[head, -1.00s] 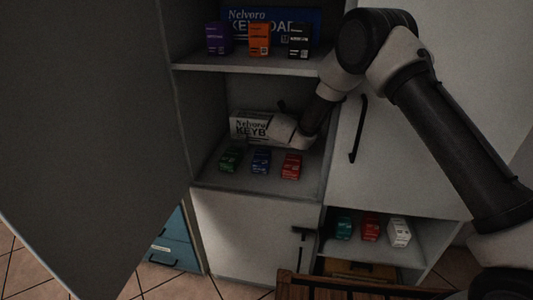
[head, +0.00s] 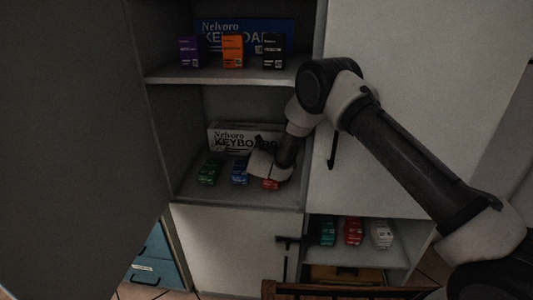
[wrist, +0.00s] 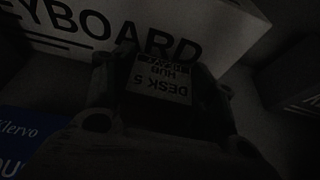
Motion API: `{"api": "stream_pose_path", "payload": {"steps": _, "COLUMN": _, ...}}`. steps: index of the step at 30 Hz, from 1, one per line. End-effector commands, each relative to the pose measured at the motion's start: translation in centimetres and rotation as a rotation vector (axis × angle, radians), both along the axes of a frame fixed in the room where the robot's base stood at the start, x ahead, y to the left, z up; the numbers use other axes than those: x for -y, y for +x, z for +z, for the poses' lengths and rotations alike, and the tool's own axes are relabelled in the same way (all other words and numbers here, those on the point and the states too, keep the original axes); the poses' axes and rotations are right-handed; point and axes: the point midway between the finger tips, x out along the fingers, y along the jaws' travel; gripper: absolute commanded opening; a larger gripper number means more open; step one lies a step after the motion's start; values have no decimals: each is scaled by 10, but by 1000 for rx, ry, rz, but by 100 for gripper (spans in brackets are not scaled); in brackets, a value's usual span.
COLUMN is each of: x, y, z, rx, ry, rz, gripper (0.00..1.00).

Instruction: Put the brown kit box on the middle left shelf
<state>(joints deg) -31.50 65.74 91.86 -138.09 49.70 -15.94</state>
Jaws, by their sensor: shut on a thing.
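My gripper (head: 263,160) reaches into the middle left shelf (head: 190,190), between the white keyboard box (head: 220,137) and the row of small boxes. In the wrist view my gripper (wrist: 162,112) is shut on a small dark box (wrist: 160,80), labelled "DESK 5" and "HUB" upside down. Its colour is too dark to tell, so I cannot confirm that it is the brown kit box. The held box is hidden behind my wrist in the head view. In the wrist view the keyboard box (wrist: 215,30) is close behind it. I cannot tell whether the held box touches the shelf.
Green (head: 209,172), blue (head: 240,172) and red (head: 270,184) boxes stand along the shelf front; my wrist partly covers the red one. The shelf above holds purple, orange and black boxes. A large open door (head: 80,130) is at left. A closed door (head: 410,110) is at right.

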Motion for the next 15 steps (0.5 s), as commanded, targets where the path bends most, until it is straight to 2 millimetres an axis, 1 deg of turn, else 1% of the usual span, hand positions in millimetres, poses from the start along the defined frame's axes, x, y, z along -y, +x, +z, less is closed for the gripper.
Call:
{"api": "stream_pose_path", "payload": {"steps": 4, "x": 0, "y": 0, "z": -3, "rx": 0, "ry": 0, "rz": 0, "gripper": 20}}
{"api": "stream_pose_path", "payload": {"steps": 5, "x": 0, "y": 0, "z": -3, "rx": -1, "ry": -1, "rz": 0, "gripper": 62}}
{"api": "stream_pose_path", "payload": {"steps": 7, "x": 0, "y": 0, "z": -3, "rx": -1, "ry": -1, "rz": 0, "gripper": 75}}
{"api": "stream_pose_path", "payload": {"steps": 8, "x": 0, "y": 0, "z": -3, "rx": -1, "ry": -1, "rz": 0, "gripper": 78}}
{"api": "stream_pose_path", "payload": {"steps": 15, "x": 0, "y": 0, "z": -3, "rx": -1, "ry": -1, "rz": 0, "gripper": 78}}
